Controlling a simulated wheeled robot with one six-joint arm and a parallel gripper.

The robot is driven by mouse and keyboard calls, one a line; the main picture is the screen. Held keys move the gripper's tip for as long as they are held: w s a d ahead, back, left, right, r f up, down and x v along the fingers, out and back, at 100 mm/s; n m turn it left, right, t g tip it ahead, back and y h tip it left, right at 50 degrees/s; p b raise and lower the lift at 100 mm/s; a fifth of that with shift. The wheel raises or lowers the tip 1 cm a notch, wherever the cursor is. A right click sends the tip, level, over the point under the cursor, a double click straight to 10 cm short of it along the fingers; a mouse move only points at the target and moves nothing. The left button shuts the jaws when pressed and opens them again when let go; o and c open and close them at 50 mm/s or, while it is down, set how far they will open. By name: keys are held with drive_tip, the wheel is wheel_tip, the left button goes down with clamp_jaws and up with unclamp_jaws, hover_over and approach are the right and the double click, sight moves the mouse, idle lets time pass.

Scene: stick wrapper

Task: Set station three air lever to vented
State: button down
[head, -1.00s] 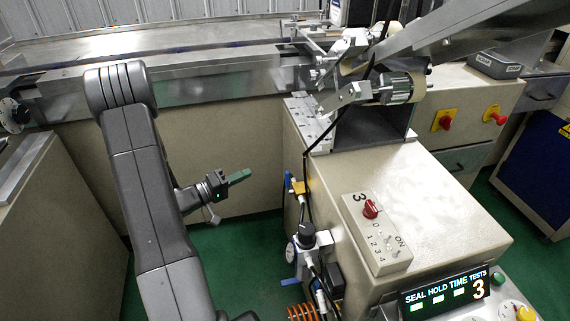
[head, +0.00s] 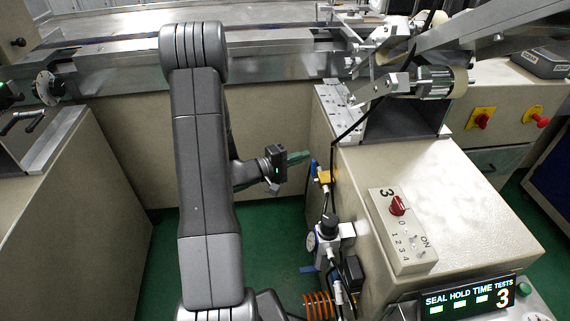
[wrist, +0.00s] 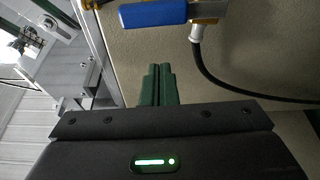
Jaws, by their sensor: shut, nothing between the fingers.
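The air lever, a blue handle (head: 313,169), sits on a brass valve (head: 324,177) at the side of the station marked 3. It stands roughly upright in the head view. In the wrist view the blue lever (wrist: 152,14) lies across the top, with its valve body at the right end. My gripper (head: 305,156) has green fingers and is just left of the lever. In the wrist view my gripper (wrist: 157,68) is shut and empty, its tips pointing toward the lever with a visible gap in the picture. I cannot tell the exact depth between them.
A black hose (wrist: 205,75) hangs from the valve. A regulator with a gauge (head: 328,235) and an orange coil (head: 318,304) are below. A switch box with a red knob (head: 397,206) is on the cabinet (head: 470,215). Green floor (head: 270,235) is open under the gripper.

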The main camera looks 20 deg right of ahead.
sight(313, 167)
drive_tip(key=s, duration=0.2)
drive_tip(key=s+a, duration=0.1)
drive_tip(key=shift+s+r+b, duration=0.25)
drive_tip(key=shift+s+b, duration=0.1)
drive_tip(key=shift+s, duration=0.05)
drive_tip(key=s+p, duration=0.1)
drive_tip(key=p, duration=0.2)
drive_tip(key=shift+s+a+r, duration=0.1)
drive_tip(key=shift+s+a, duration=0.05)
drive_tip(key=shift+a, duration=0.05)
drive_tip(key=shift+s, duration=0.1)
idle(0.4)
